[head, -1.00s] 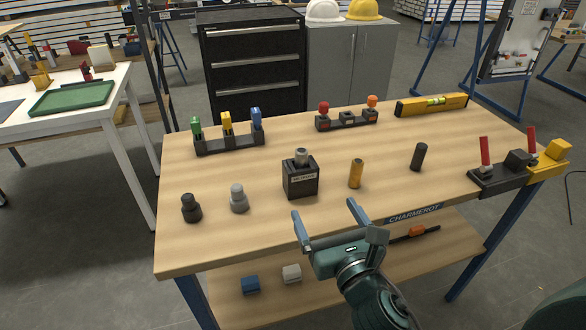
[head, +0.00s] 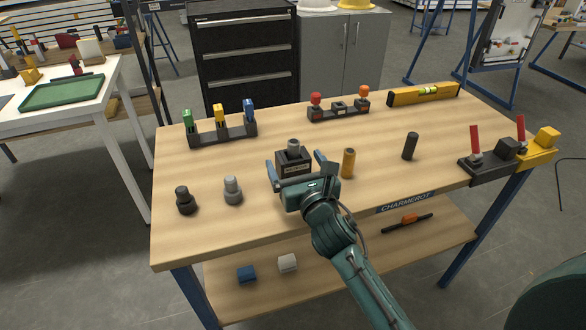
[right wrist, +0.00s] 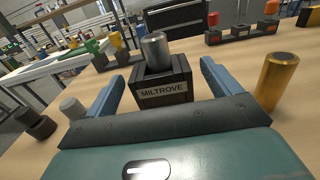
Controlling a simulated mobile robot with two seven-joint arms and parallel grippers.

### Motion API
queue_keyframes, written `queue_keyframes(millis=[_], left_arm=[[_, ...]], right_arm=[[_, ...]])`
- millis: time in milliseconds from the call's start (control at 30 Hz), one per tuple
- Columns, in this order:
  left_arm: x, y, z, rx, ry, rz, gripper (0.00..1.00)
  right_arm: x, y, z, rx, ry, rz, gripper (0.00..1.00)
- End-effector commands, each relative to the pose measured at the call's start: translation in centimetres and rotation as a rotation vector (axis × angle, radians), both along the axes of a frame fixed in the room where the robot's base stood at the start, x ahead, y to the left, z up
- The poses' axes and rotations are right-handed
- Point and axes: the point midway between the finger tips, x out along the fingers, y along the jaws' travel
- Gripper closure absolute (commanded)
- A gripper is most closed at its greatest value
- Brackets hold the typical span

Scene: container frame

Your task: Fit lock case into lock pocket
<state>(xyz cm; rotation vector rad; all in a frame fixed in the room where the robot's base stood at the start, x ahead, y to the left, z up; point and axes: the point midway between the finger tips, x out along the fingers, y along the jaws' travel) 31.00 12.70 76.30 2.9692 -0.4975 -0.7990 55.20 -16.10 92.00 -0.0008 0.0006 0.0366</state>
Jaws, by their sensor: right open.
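A black block labelled MILTROVE (head: 293,170) stands on the wooden bench, with a grey metal cylinder (head: 293,146) upright in its top. In the right wrist view the block (right wrist: 163,92) and the cylinder (right wrist: 155,52) are straight ahead. My right gripper (head: 294,160) is open, with one finger on each side of the block. Gaps show between the fingers and the block in the right wrist view. No part is plainly marked as the lock case or lock pocket, and I cannot tell which they are. My left gripper is not in view.
A brass cylinder (head: 348,163) stands close to my right finger. A black cylinder (head: 410,146) is farther right. Grey (head: 233,190) and dark (head: 186,200) knobbed parts stand left. Racks (head: 222,134) line the back; a clamp-like fixture (head: 490,162) is at the right edge.

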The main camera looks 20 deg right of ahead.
Motion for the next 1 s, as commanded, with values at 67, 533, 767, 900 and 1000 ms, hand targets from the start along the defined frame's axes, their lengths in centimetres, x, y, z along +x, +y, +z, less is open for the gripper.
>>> queue_keyframes(millis=[67, 533, 767, 900, 1000], left_arm=[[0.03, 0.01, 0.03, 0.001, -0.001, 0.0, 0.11], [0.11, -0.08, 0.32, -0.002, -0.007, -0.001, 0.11], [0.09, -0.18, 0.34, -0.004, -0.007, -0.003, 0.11], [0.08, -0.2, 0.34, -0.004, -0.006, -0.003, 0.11], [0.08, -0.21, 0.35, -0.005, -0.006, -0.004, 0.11]], right_arm=[[0.1, 0.0, 0.03, 0.0, -0.001, 0.0, 0.11], [0.03, -0.01, 0.0, 0.001, 0.0, 0.0, 0.39], [0.02, -0.01, -0.01, 0.0, 0.0, 0.0, 0.58], [0.02, 0.0, -0.01, 0.0, 0.0, 0.0, 0.69], [0.05, 0.02, 0.3, 0.0, -0.007, 0.001, 0.73]])
